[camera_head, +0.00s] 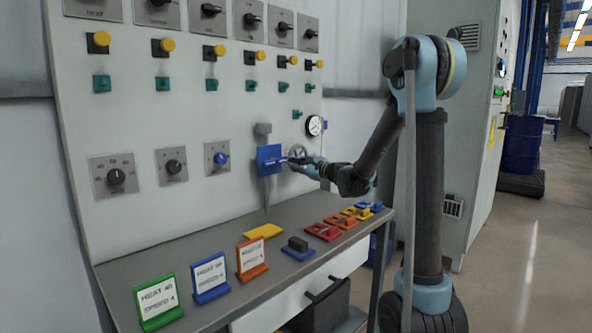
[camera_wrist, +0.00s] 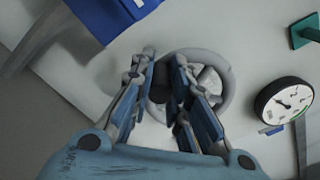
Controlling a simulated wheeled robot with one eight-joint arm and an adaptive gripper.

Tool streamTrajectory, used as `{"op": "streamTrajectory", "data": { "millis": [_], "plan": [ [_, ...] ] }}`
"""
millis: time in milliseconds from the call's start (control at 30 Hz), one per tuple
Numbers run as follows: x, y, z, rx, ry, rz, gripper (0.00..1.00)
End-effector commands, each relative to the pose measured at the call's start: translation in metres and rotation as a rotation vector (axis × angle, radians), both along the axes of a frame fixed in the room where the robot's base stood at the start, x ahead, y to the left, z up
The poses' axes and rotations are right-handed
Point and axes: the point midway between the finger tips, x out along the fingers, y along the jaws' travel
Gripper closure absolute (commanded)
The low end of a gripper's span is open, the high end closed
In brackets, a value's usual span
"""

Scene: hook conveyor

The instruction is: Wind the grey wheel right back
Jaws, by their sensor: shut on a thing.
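The grey wheel (camera_wrist: 229,88) is mounted on the pale panel, and its spoked rim shows in the wrist view. In the head view the wheel (camera_head: 297,150) is small and partly behind my gripper (camera_head: 291,161). In the wrist view my gripper (camera_wrist: 165,78) reaches over the left side of the wheel. Its blue-padded fingers are shut on a dark part of the wheel, which looks like its handle. The fingers hide part of the rim and the hub.
A round dial gauge (camera_wrist: 284,101) is right of the wheel. A blue box (camera_head: 269,158) sits close on its left, with grey conduit. Knobs and yellow buttons cover the panel (camera_head: 130,130). The shelf (camera_head: 215,240) below holds coloured cards and blocks.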

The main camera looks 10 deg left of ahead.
Motion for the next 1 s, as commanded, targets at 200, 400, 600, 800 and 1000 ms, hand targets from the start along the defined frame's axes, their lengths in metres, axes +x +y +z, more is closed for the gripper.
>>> {"op": "streamTrajectory", "data": {
  "millis": [200, 400, 600, 800, 1000],
  "plan": [
    [0.0038, -0.0031, 0.0044, 0.044, 0.056, -0.011, 1.00],
    [0.0044, -0.0034, 0.0057, 0.059, 0.075, -0.013, 1.00],
    [0.0048, -0.0036, 0.0058, 0.060, 0.076, -0.013, 1.00],
    [0.0049, -0.0037, 0.0057, 0.059, 0.075, -0.013, 0.77],
    [0.0032, -0.0022, 0.0056, 0.059, 0.076, -0.009, 0.63]
  ]
}}
